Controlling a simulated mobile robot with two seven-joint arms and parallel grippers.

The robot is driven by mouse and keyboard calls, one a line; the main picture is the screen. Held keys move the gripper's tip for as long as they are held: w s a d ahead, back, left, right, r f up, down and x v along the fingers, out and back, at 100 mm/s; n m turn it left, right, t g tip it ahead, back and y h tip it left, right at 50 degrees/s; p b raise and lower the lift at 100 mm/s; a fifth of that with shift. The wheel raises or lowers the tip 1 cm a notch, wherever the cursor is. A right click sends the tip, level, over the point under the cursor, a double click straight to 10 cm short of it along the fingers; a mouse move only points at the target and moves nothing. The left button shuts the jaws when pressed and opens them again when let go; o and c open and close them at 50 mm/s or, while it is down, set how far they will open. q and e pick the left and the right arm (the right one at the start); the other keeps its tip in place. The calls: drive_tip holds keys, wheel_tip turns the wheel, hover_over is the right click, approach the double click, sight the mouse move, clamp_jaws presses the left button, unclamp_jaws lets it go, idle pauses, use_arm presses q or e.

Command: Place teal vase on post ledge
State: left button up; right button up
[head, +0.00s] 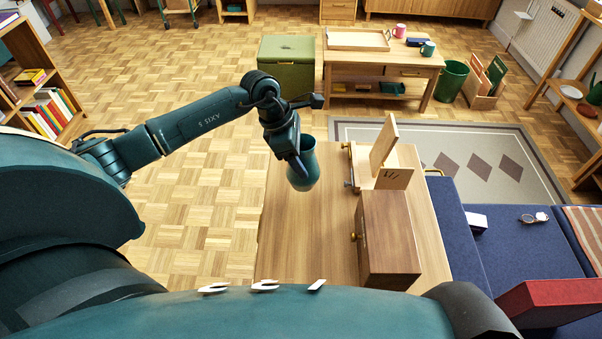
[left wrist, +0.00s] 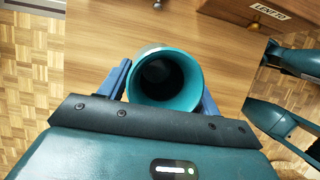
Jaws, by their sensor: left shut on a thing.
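The teal vase (head: 304,170) is in my left gripper (head: 298,160), over the far left part of the wooden table (head: 310,232). In the left wrist view the round open mouth of the vase (left wrist: 165,78) faces the camera, with a blue finger on each side. The gripper is shut on it. The vase looks roughly upright; I cannot tell whether its base touches the tabletop. No part in view is clearly identifiable as the post ledge. My right gripper is not in view.
On the table's right side stand a brown wooden box (head: 388,240) with a knob and a lighter wooden stand with a raised board (head: 384,146). A blue sofa (head: 497,240) is to the right. A green chest (head: 286,66) and a low side table (head: 350,61) stand beyond.

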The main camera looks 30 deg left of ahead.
use_arm(q)
drive_tip(key=shift+f, duration=2.45)
drive_tip(key=o, duration=1.2)
drive_tip(key=shift+o, duration=0.2)
drive_tip(key=shift+r, duration=0.1)
